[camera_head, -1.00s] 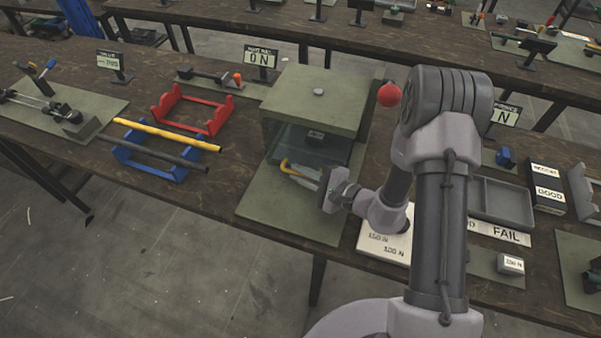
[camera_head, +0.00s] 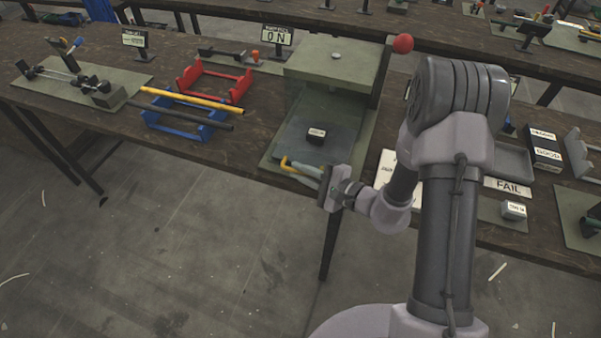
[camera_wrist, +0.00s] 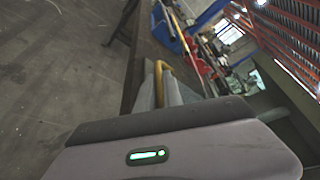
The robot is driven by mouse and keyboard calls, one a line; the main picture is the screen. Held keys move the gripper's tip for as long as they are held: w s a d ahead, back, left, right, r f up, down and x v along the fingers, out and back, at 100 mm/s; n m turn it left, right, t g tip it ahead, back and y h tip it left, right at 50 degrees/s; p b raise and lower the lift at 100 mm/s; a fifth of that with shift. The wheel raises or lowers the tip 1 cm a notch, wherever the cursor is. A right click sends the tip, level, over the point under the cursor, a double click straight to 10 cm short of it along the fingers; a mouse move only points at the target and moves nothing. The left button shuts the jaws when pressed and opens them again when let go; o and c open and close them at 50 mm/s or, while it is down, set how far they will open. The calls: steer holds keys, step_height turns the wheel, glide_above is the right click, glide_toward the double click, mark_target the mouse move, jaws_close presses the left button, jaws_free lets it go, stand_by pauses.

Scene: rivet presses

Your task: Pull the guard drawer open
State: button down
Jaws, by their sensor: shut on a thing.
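The guard press is a green-grey housing (camera_head: 337,63) on a green base plate (camera_head: 268,158) at the bench's front edge. Its drawer is a dark tray (camera_head: 325,112) that reaches out from under the housing towards the front of the plate. A small black block with a pale label (camera_head: 316,132) lies in the tray. The drawer's yellow handle (camera_head: 286,163) is at the tray's front. My gripper (camera_head: 303,168) is shut on the handle, near the bench edge.
A red rack (camera_head: 213,80) and a blue rack (camera_head: 180,122) holding a yellow and a dark rod stand to the left. A red ball knob (camera_head: 403,43) stands at the housing's right. Trays and a FAIL sign (camera_head: 508,187) lie right. The floor in front is clear.

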steer(key=shift+w+d, duration=0.1)
steer(key=shift+w, duration=0.15)
steer(key=c, duration=1.8)
jaws_free()
steer(key=shift+o, duration=0.2)
steer(key=p+v, duration=0.3)
steer(key=v, duration=1.4)
steer(key=shift+d, duration=0.2)
steer(key=shift+s, duration=0.1)
